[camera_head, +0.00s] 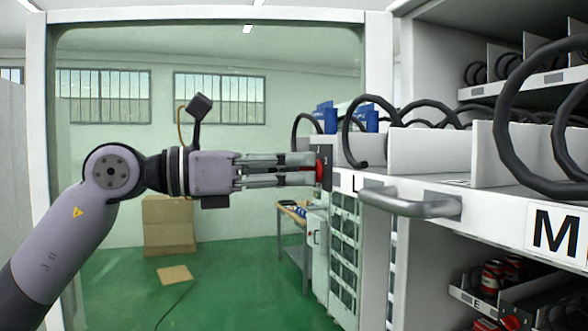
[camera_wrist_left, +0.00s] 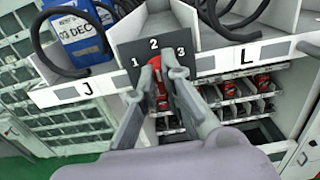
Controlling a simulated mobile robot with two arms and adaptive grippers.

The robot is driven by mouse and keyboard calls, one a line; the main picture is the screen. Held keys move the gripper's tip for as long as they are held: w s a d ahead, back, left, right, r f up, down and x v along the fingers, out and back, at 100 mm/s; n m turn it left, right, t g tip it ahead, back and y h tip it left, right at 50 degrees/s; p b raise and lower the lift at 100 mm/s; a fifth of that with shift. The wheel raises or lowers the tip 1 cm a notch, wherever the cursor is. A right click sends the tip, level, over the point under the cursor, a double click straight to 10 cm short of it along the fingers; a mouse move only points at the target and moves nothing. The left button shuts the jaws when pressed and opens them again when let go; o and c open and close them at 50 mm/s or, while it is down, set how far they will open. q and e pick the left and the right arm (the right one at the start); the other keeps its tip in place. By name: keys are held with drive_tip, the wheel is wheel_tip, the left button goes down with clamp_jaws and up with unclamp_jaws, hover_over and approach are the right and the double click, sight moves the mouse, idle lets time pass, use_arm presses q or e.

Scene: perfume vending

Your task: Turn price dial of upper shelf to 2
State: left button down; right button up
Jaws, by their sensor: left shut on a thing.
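The price dial is a dark plate (camera_wrist_left: 127,50) marked 1, 2 and 3, with a red knob (camera_wrist_left: 155,62), on the front of the upper shelf (camera_wrist_left: 218,61) between labels J and L. In the head view the knob (camera_head: 319,170) shows edge-on at the shelf's left part. My left gripper (camera_head: 314,168) is shut on the red knob, reaching it from the left. In the left wrist view its fingers (camera_wrist_left: 158,82) lie on both sides of the knob, whose upper end is just below the 2. The fingers hide part of the knob. My right gripper is not in view.
A grey handle (camera_head: 410,203) sticks out from the shelf front, right of the dial. Black spiral coils (camera_head: 362,130) and a blue box (camera_wrist_left: 80,35) are on the shelf. Below are racks with red items (camera_wrist_left: 262,82). Open green floor (camera_head: 235,285) lies to the left.

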use_arm(q)
drive_tip(key=c, duration=1.7)
unclamp_jaws()
drive_tip(key=v, duration=1.2)
